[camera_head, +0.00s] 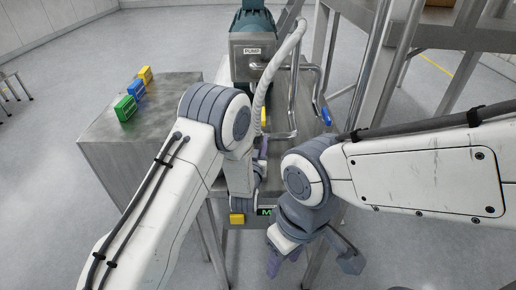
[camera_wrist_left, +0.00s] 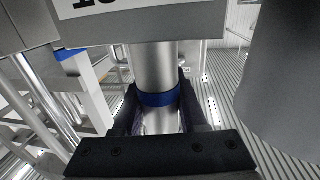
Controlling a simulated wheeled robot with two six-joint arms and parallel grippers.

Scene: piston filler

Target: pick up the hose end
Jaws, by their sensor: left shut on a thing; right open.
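In the left wrist view my left gripper (camera_wrist_left: 160,113) is shut around a shiny steel tube end with a blue band (camera_wrist_left: 158,98), which I take to be the hose end. Its upper part reaches up to a grey box with partly cut-off black lettering. In the head view a pale grey hose (camera_head: 262,92) curves from upper right down past the pump toward my left gripper (camera_head: 262,150). There, my own arm hides most of the grip. My right gripper (camera_head: 312,260) is open and empty, in front of the stand and pointing down.
The pump (camera_head: 251,58) stands at the back. A steel table (camera_head: 105,150) at left carries green, blue and yellow blocks (camera_head: 132,98). Bent steel pipes, one with a blue end (camera_head: 326,117), and a metal frame (camera_head: 400,40) stand at right.

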